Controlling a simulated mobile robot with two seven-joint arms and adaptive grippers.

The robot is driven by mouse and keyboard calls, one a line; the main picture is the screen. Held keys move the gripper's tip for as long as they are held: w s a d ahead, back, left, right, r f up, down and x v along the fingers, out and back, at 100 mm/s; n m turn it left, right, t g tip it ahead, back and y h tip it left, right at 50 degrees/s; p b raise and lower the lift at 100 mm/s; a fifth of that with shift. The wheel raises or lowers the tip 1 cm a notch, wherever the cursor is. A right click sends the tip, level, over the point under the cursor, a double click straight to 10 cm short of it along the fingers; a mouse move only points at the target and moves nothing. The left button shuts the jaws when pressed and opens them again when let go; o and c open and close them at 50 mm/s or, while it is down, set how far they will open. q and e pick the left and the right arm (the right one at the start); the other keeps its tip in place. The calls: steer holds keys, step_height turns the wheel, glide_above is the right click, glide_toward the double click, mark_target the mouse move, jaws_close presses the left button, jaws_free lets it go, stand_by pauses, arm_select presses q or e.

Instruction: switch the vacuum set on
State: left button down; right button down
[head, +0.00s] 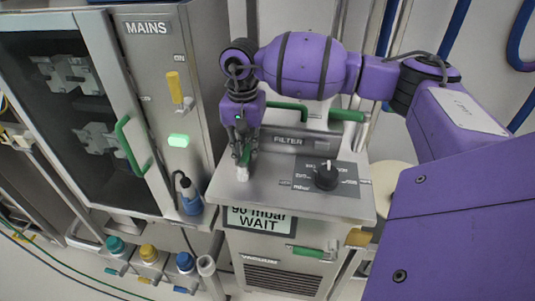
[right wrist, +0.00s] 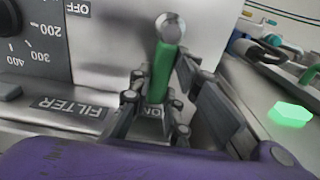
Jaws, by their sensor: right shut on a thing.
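The vacuum set (head: 285,245) is a grey metal cabinet marked VACUUM. Its switch has a green lever (head: 245,156) at the left of the sloping top panel. In the right wrist view the green lever (right wrist: 163,68) has a round metal tip, with an ON label at its base and an OFF label up to the left. My right gripper (head: 242,148) is shut on the lever, with its fingers on either side in the right wrist view (right wrist: 155,95). A display (head: 258,219) reads "90 mbar WAIT". My left gripper is not in view.
A black dial (head: 326,177) sits right of the switch, and a FILTER plate (head: 290,140) behind it. The MAINS cabinet (head: 160,70) stands close on the left, with a yellow handle (head: 175,88) and a lit green lamp (head: 178,141). Colored valves (head: 149,255) are below.

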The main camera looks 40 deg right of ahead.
mark_target(246, 151)
steer(key=shift+a, duration=0.1)
stand_by(0.3)
steer(key=c, duration=1.7)
jaws_free()
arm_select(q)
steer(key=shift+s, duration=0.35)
arm_select(e)
steer(key=shift+o, duration=0.3)
steer(key=shift+r, duration=0.45)
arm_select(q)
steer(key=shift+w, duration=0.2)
arm_select(e)
step_height(246, 151, up, 11)
